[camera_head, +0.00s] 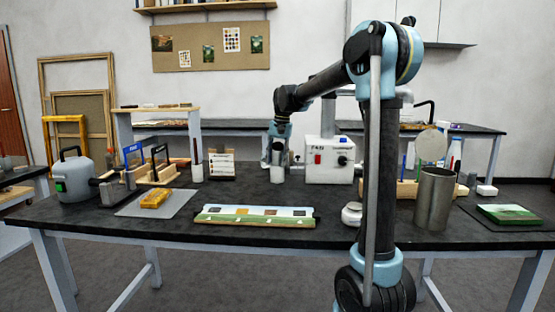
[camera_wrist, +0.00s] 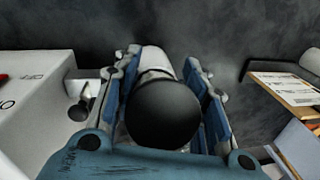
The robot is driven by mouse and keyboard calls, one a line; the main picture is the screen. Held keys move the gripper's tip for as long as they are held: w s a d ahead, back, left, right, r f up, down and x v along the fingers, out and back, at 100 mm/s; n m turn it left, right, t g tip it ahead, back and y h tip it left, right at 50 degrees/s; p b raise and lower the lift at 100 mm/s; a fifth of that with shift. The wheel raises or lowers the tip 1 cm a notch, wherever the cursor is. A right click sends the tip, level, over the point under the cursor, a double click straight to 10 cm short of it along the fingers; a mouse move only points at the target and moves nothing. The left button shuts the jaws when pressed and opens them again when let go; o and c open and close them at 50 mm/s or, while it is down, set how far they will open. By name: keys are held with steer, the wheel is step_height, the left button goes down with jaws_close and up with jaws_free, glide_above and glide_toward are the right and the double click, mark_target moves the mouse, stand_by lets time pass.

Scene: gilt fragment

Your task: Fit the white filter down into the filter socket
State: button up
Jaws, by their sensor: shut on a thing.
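My gripper (camera_head: 280,134) points down over the middle of the table's far side. In the wrist view my gripper (camera_wrist: 165,90) has its blue-padded fingers closed on both sides of the white filter (camera_wrist: 155,60), which has a dark rounded end towards the camera. The filter (camera_head: 277,153) shows below the gripper in the head view, roughly upright; whether its lower end touches the table is unclear. The white fan box (camera_head: 330,160) stands just right of it. A small fitting with a dark opening (camera_wrist: 78,111) sticks out from the box's side, probably the filter socket. The filter is beside it, apart.
A metal cup (camera_head: 435,200) stands at right, a grey pot (camera_head: 75,180) at left. The table between strip and filter is clear.

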mark_target(275, 143)
steer(key=shift+r, duration=0.15)
step_height(275, 143, up, 10)
steer(key=shift+f, duration=0.1)
stand_by(0.5)
step_height(275, 143, down, 10)
steer(key=shift+r, duration=0.15)
steer(key=o, duration=1.2)
steer(key=shift+c, duration=0.2)
step_height(275, 143, up, 17)
steer(key=d, duration=0.1)
steer(key=shift+d, duration=0.4)
